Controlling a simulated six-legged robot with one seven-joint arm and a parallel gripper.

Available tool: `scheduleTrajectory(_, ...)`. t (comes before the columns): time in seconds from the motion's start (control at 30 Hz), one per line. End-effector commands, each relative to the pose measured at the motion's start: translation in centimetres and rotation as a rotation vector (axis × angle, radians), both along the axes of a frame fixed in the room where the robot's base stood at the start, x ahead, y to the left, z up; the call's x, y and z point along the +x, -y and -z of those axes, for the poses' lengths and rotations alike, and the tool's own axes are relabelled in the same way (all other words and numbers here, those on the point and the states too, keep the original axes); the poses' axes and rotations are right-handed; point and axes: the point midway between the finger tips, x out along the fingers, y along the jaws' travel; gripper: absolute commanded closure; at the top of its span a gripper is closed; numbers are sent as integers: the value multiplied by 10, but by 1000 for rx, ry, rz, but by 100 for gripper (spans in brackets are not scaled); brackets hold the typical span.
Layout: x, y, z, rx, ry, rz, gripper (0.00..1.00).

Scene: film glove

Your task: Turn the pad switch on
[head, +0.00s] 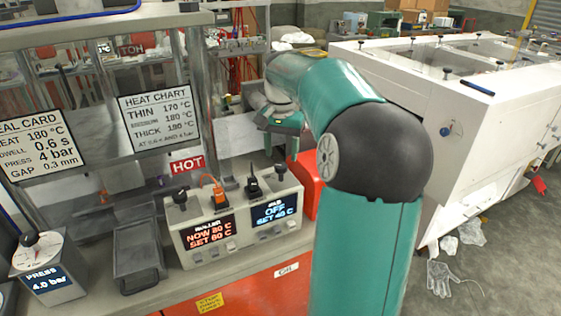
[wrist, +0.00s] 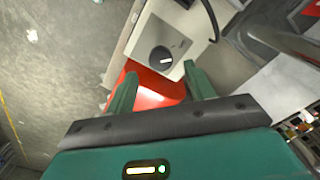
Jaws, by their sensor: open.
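The grey control box (head: 190,243) has a left display (head: 209,232) reading "ROLLER, NOW 80 C, SET 80 C" and a right pad display (head: 276,209) reading "OFF" and what looks like "SET 40 C". An upright black switch (head: 253,184) stands above the pad display, with a round black knob (head: 280,173) to its right. The roller side has an orange switch (head: 214,191) and another black knob (head: 180,201). My gripper (head: 284,137) is above and behind the box's right end. In the wrist view its fingers (wrist: 160,73) are open and empty, below a dark round knob (wrist: 160,60), apart from it.
A red HOT sign (head: 187,165) stands behind the box. A grey tray (head: 137,262) and a pressure gauge box (head: 48,270) are at left. Chart boards (head: 159,120) hang above the bench.

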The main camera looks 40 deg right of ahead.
Motion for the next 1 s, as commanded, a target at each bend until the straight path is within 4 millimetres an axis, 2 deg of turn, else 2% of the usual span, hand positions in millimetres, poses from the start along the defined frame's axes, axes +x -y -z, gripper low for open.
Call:
scheduleTrajectory(0.1, 0, 0, 21, 2, -1, -1, 46)
scheduleTrajectory(0.23, 1, -1, 35, 0, 1, -3, 46)
scheduleTrajectory(0.57, 1, -1, 40, -1, 0, -3, 46)
scheduleTrajectory(0.6, 1, -1, 40, -1, 0, -3, 48)
scheduleTrajectory(0.8, 1, -1, 40, -1, 0, -3, 87)
scheduleTrajectory(0.83, 1, -1, 40, 0, 1, -3, 91)
scheduleTrajectory(1.0, 1, -1, 40, -1, 0, 2, 91)
